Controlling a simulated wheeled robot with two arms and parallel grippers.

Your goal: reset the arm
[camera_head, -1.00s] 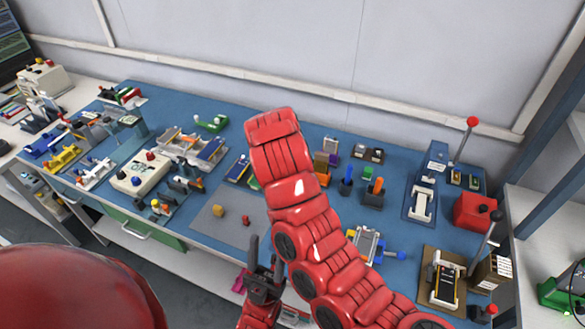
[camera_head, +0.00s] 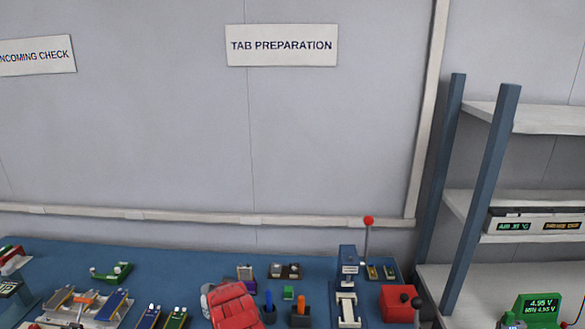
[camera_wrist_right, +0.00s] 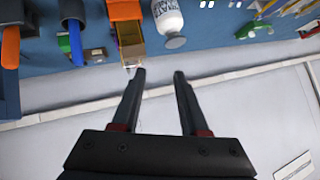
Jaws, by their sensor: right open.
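My right arm (camera_head: 233,306) shows as a red link at the bottom middle of the head view, over the blue bench. My right gripper (camera_wrist_right: 158,75) is in the right wrist view, with its two dark fingers apart and nothing between them. Its fingertips point toward the bench items, close to a small orange and yellow holder (camera_wrist_right: 128,40). The head view does not show the right gripper's fingers. My left gripper is in neither current view.
The blue bench (camera_head: 190,262) runs along the wall. Pen holders (camera_head: 300,315), a lever press (camera_head: 347,285) and a red box (camera_head: 397,303) stand near the arm. A white bottle (camera_wrist_right: 168,18) is near the gripper. A blue-posted shelf (camera_head: 480,200) stands at right.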

